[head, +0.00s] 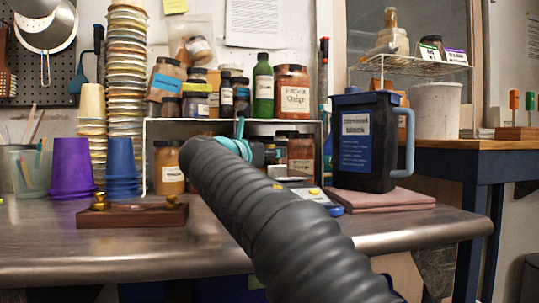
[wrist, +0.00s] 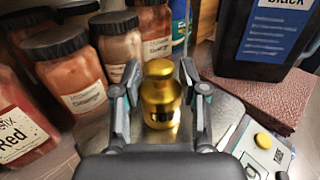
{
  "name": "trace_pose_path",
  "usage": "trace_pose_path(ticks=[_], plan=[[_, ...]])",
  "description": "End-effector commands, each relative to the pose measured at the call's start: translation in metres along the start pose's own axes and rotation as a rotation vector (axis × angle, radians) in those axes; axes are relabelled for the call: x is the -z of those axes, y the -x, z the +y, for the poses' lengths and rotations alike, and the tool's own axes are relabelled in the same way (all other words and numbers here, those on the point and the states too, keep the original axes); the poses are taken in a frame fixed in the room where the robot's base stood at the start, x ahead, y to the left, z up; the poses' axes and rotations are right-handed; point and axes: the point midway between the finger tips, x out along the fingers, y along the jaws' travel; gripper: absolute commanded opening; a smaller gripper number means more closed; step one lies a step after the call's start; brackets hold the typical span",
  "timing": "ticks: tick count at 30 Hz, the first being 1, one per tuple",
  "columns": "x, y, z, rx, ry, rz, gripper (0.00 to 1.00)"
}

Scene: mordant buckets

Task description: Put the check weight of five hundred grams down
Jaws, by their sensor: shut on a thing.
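The check weight (wrist: 161,100) is a brass knobbed cylinder with dark marking, upright in the wrist view. My gripper (wrist: 160,77) has one finger on each side of it and is shut on it. A scale's metal plate (wrist: 225,110) shows behind and below the weight; I cannot tell whether the weight touches it. In the head view my arm hides the weight and most of the scale, whose panel (head: 297,193) shows beside the arm.
Several pigment jars (wrist: 72,70) stand close left of my gripper. A dark blue jug (head: 365,140) stands on folded pink cloth (head: 400,200) at right. A wooden weight block (head: 130,216) with small brass weights lies at the bench's left front. Cups (head: 72,168) stand behind it.

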Motion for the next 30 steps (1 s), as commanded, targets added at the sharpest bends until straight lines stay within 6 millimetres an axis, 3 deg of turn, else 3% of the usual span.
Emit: trace_pose_path(ticks=[2, 3, 5, 17, 22, 30], plan=[[0.001, 0.000, -0.001, 0.000, -0.001, -0.002, 0.00], [0.002, 0.000, 0.000, 0.000, 0.000, 0.000, 0.53], [0.002, 0.000, 0.000, 0.000, 0.000, 0.000, 0.68], [-0.001, 0.003, 0.001, -0.001, 0.001, 0.000, 0.68], [-0.001, 0.026, 0.001, -0.004, 0.002, 0.000, 0.68], [-0.002, 0.081, 0.001, -0.005, 0.002, 0.000, 0.68]])
